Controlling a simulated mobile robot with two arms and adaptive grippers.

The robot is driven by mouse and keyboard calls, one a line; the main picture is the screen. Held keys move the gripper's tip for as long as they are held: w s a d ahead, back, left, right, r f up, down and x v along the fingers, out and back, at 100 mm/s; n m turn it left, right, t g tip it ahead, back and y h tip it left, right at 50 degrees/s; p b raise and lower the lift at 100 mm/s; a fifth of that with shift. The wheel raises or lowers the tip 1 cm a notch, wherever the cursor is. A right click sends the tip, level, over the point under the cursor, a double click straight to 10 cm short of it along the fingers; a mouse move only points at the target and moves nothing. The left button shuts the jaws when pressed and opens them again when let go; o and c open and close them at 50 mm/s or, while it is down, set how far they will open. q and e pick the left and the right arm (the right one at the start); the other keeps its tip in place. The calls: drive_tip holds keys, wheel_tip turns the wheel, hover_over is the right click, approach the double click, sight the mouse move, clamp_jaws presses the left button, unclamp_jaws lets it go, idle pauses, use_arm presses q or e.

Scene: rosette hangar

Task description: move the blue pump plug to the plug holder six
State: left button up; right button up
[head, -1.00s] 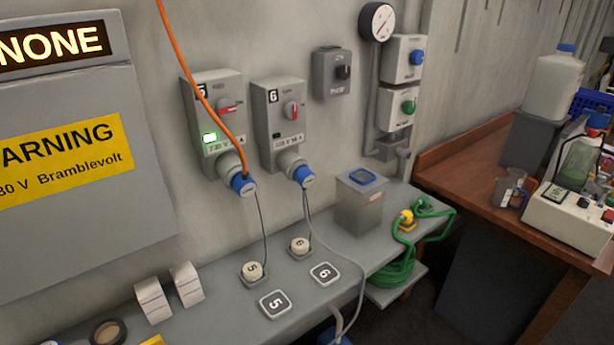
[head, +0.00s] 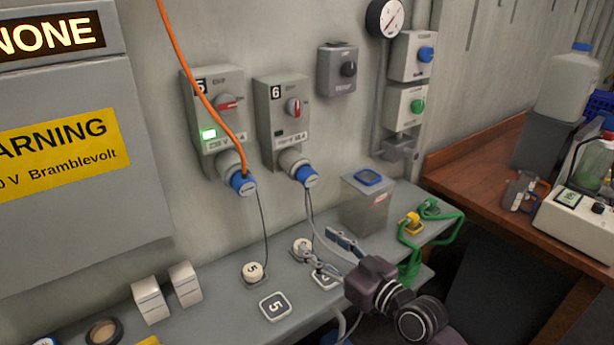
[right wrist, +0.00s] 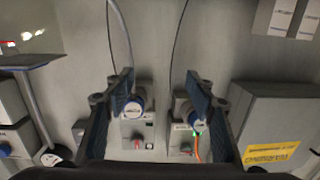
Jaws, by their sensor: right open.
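Two blue plugs sit in wall sockets. The one in socket 6 (head: 268,110) is the blue plug (head: 306,176) with a grey cable; the other blue plug (head: 243,183), with an orange cable, is in socket 5 (head: 215,105). Which one is the pump's is not marked. My right gripper (head: 326,252) is open and empty, below and right of the socket 6 plug. It partly covers the square plate 6 (head: 325,282) and the round piece 6 (head: 301,246). In the right wrist view, the grey-cable plug (right wrist: 134,106) appears near the left finger. My left gripper is not in view.
A round piece 5 (head: 253,271) and square plate 5 (head: 275,306) are on the grey bench (head: 220,318). A grey box (head: 366,205) stands right of socket 6, with a green cable (head: 448,235) beyond it. Socket 5 has a lit green lamp.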

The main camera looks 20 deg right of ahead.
sight(312, 182)
drive_tip(key=w+d+r+t, duration=0.2)
drive_tip(key=d+r+t, duration=0.1)
drive_tip(key=r, duration=0.5)
drive_tip(key=shift+w+d+r+m, duration=0.3)
drive_tip(key=shift+w+d+m, duration=0.1)
drive_tip(key=shift+d, duration=0.05)
drive_tip(key=shift+x, duration=4.55)
clamp_jaws()
drive_tip(key=shift+s+f, duration=0.1)
drive_tip(key=shift+f, duration=0.05)
